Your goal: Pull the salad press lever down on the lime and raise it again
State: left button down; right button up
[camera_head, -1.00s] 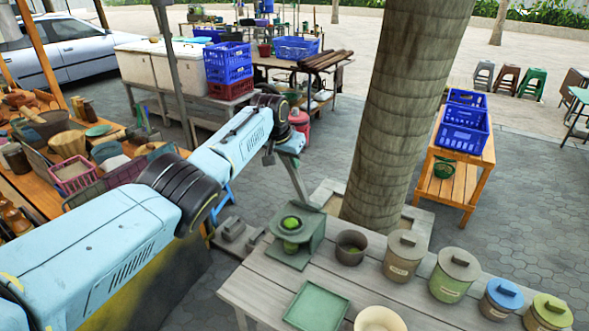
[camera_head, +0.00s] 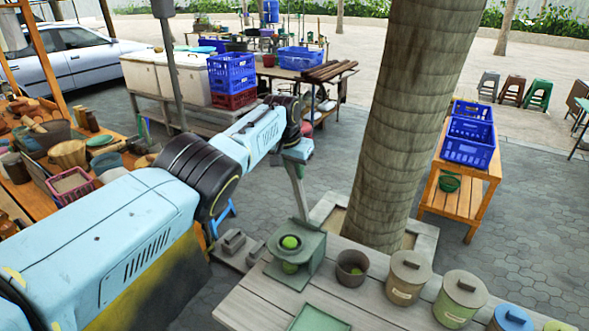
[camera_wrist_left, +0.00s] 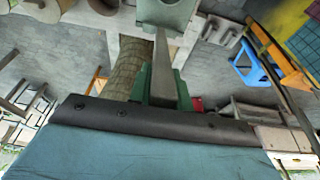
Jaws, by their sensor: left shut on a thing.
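The green-grey salad press (camera_head: 312,250) stands at the far left corner of the grey plank table. A green lime (camera_head: 290,242) shows at the top of the press, with more green below it. The press lever (camera_head: 298,190) rises from the press, nearly upright and leaning slightly left. My left gripper (camera_head: 297,153) is shut on the lever near its upper end. In the left wrist view the lever (camera_wrist_left: 165,62) runs between the green fingers (camera_wrist_left: 164,88). The arm partly hides the grip in the head view. My right gripper is not in view.
A dark bowl (camera_head: 351,281) stands right of the press, then several lidded canisters (camera_head: 407,277). A green tray (camera_head: 318,319) lies in front. A thick tree trunk (camera_head: 395,130) rises behind the table. A crowded wooden stall (camera_head: 30,190) is at the left.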

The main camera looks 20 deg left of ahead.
pick_arm(q)
jog(key=c, duration=1.7)
grip_release()
jog(key=shift+w+d+r, duration=0.1)
jog(key=shift+r, duration=0.15)
jog(key=shift+c, duration=0.2)
jog(key=o, duration=0.5)
jog(key=shift+w+f, duration=0.2)
jog(key=shift+c, duration=0.2)
jog(key=shift+s, duration=0.1)
jog(key=shift+r, duration=0.1)
jog(key=shift+p+v, duration=0.8)
jog(key=v, duration=1.1)
jog(key=shift+s+r, duration=0.15)
jog(key=shift+r, duration=0.2)
jog(key=shift+f, duration=0.1)
